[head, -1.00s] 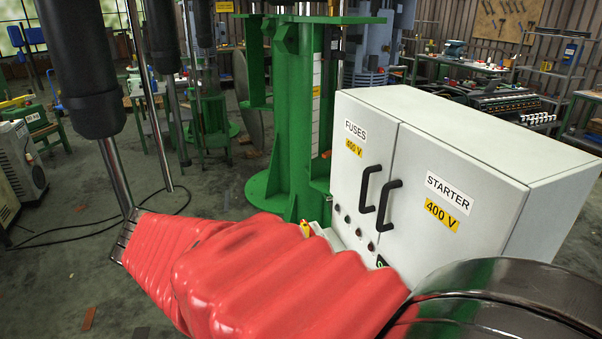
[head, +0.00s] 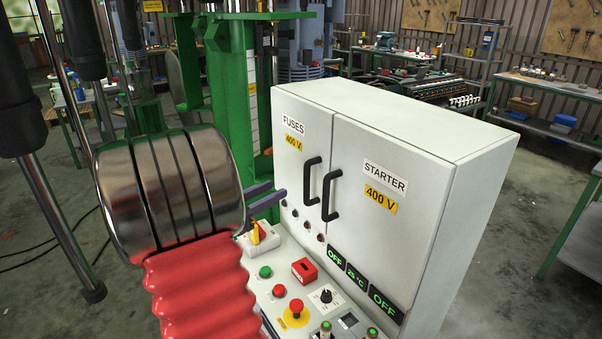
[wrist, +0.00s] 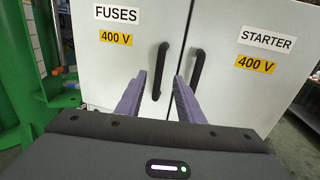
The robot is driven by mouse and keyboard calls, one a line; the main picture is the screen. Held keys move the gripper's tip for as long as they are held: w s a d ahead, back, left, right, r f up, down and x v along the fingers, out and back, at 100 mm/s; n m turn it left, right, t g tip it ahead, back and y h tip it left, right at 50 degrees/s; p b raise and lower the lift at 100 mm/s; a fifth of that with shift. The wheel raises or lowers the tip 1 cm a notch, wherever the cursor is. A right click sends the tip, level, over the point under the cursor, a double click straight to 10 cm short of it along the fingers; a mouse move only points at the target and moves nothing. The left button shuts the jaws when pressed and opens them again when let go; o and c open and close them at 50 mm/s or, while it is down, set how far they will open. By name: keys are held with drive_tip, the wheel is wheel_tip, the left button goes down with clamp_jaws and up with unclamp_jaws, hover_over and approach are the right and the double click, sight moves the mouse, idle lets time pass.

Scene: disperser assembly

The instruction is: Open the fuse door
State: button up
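The grey cabinet's fuse door (head: 296,160) is on the left, labelled FUSES 400 V, and it is shut. Its black bar handle (head: 311,181) is upright near the door's right edge. My gripper (head: 277,188) has purple fingers and is to the left of this handle in the head view. In the wrist view, the fingers of my gripper (wrist: 159,76) are apart, with the fuse door handle (wrist: 158,62) between them in the picture. I cannot tell whether they touch it. The starter door (head: 390,170) is shut too.
The starter handle (head: 330,196) is close beside the fuse handle. Below the doors is a control panel with a red emergency button (head: 296,308) and several switches. A green column (head: 235,110) stands behind the cabinet on the left. A workbench (head: 570,90) is at the right.

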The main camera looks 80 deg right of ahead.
sight(305, 174)
drive_tip(key=shift+d, duration=0.1)
idle(0.3)
drive_tip(key=x, duration=1.3)
drive_tip(key=shift+s+d, duration=0.2)
drive_tip(key=shift+s, duration=0.05)
drive_tip(key=shift+c, duration=0.2)
clamp_jaws()
